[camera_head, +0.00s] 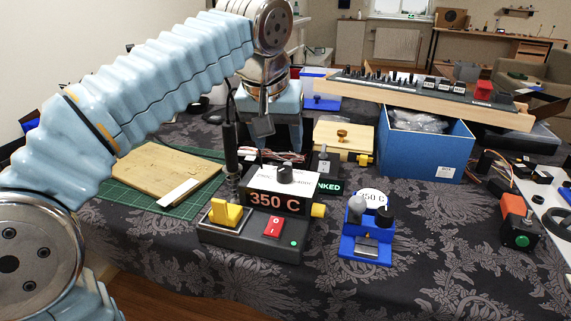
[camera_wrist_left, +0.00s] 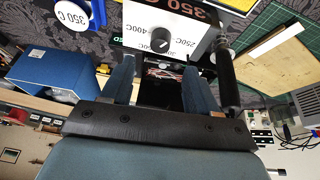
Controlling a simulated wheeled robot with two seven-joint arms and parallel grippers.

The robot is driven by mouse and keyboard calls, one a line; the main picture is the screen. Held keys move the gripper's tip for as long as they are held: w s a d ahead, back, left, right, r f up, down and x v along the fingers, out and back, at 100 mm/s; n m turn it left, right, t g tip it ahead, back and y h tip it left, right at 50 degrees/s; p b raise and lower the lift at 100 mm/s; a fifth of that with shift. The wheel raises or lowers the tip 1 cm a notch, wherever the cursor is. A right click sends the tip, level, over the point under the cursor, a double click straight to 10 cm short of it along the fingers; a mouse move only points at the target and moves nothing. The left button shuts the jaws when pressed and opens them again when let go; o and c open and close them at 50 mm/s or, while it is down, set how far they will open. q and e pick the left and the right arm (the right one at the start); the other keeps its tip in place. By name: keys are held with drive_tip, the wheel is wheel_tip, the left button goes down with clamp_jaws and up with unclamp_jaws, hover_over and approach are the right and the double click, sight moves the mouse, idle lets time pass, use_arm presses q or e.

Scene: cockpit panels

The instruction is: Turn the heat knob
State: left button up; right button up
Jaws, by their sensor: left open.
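The heat knob (camera_head: 285,174) is a small dark round knob on the sloped white face of a black control station (camera_head: 252,240). The station has a "350 C" display, a red rocker switch (camera_head: 273,227) and a yellow part on its left. In the left wrist view, seen upside down, the knob (camera_wrist_left: 158,45) lies between the finger directions on a white face marked with temperatures. My left gripper (camera_head: 272,142) is open, fingers pointing down, above and behind the knob and apart from it. In the wrist view, its fingers (camera_wrist_left: 158,68) hold nothing. My right gripper is not in view.
A black soldering iron (camera_head: 230,150) stands upright left of the gripper. A blue stand with a round "350 C" sign (camera_head: 372,198) is to the right. A blue box (camera_head: 425,150) supports a long panel. A wooden board (camera_head: 165,175) lies left on a green mat. The front cloth is clear.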

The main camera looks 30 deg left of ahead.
sight(284, 169)
use_arm(q)
drive_tip(key=b+x, duration=0.1)
drive_tip(key=x, duration=0.7)
drive_tip(key=shift+f, duration=0.25)
drive_tip(key=c, duration=1)
